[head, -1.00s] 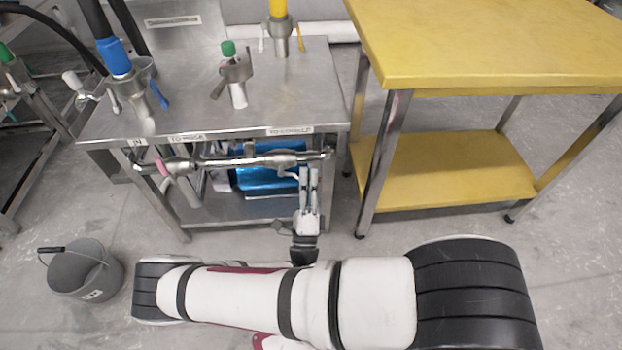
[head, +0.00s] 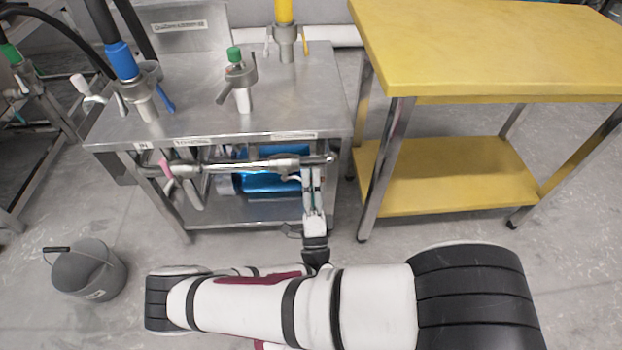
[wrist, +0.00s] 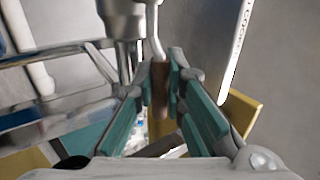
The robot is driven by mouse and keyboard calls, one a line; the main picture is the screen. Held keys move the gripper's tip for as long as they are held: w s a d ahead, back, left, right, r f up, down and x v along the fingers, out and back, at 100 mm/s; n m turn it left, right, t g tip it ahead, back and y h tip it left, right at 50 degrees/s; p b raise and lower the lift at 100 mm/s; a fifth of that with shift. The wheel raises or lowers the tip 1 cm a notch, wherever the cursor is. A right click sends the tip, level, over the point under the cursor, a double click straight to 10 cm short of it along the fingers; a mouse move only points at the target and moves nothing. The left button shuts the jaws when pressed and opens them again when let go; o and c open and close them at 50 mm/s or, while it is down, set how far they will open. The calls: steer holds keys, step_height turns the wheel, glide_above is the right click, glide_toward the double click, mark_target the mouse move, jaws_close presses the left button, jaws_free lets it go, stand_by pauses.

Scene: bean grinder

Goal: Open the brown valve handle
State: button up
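The brown valve handle (wrist: 160,98) hangs from a bent metal lever on the valve and pipe in the wrist view. My gripper (wrist: 161,82) has its two teal fingers on either side of this handle, very near it. Whether both pads press on it or a thin gap is left, I cannot tell. In the head view my gripper (head: 313,180) reaches up to the right end of the horizontal steel pipe (head: 250,163) under the bench front. The brown handle cannot be made out there, hidden by the fingers.
The steel bench (head: 200,128) overhangs the pipe. Its pink handle (head: 165,168) is at the pipe's left, with a blue cylinder (head: 270,178) behind. A yellow table (head: 480,60) stands close on the right. A grey bucket (head: 88,270) stands on the floor at left.

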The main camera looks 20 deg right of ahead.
steer(key=o, duration=0.4)
steer(key=v, duration=0.7)
steer(key=shift+s, duration=0.25)
steer(key=shift+a+f, duration=0.1)
